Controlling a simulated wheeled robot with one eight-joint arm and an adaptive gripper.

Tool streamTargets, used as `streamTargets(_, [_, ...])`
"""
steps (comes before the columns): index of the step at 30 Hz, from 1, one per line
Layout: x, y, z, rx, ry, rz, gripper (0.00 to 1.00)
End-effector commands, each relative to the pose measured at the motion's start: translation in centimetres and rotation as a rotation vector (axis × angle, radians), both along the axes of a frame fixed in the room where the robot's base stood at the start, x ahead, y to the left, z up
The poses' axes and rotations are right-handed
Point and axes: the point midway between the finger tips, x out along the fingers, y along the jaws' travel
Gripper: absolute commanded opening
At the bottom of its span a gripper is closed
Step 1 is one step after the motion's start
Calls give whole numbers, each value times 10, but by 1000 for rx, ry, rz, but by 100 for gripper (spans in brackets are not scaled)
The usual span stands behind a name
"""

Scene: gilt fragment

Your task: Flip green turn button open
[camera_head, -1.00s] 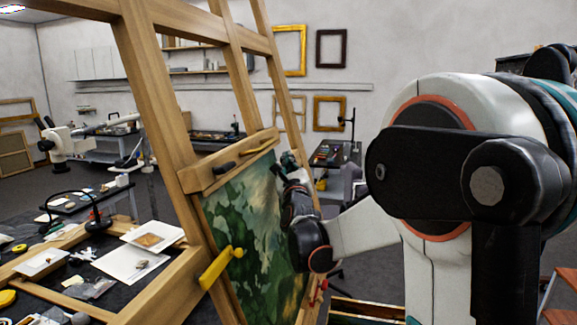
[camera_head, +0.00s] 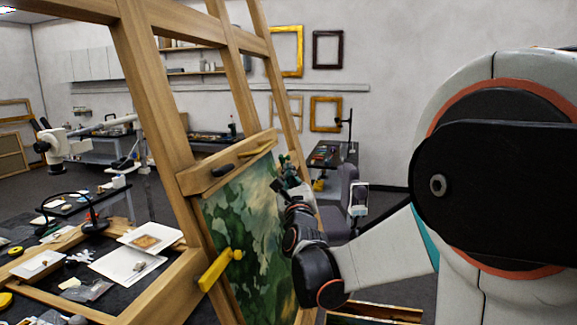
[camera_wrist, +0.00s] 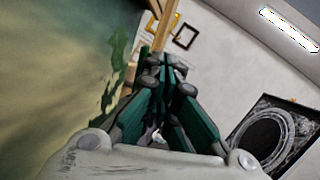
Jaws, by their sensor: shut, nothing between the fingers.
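A painting in green and cream tones (camera_head: 240,235) leans in a wooden easel (camera_head: 150,110), and its surface also fills the left of the wrist view (camera_wrist: 50,70). A yellow turn button (camera_head: 220,268) is at its left edge. A black one (camera_head: 223,170) and a thin yellow one (camera_head: 257,150) are on the top rail. I cannot pick out a green turn button; a small green patch by my fingertips may be it or my own teal fingers. My gripper (camera_head: 285,166) is shut and empty at the painting's upper right edge. Its teal fingers come together in the wrist view (camera_wrist: 163,66).
A work table (camera_head: 70,270) with papers and small items stands at the left. A grey chair (camera_head: 345,200) and a side table (camera_head: 330,155) stand behind my arm. Gilt and dark frames (camera_head: 287,50) hang on the back wall. My arm hides the painting's lower right.

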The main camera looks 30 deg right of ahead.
Motion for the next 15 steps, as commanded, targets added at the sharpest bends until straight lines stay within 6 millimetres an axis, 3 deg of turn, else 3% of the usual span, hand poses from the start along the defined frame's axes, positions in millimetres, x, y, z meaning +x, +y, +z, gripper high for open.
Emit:
streamTargets(6, [-25, 12, -8, 0, 0, 1, 0])
streamTargets(15, [-31, 15, -10, 0, 0, 1, 0])
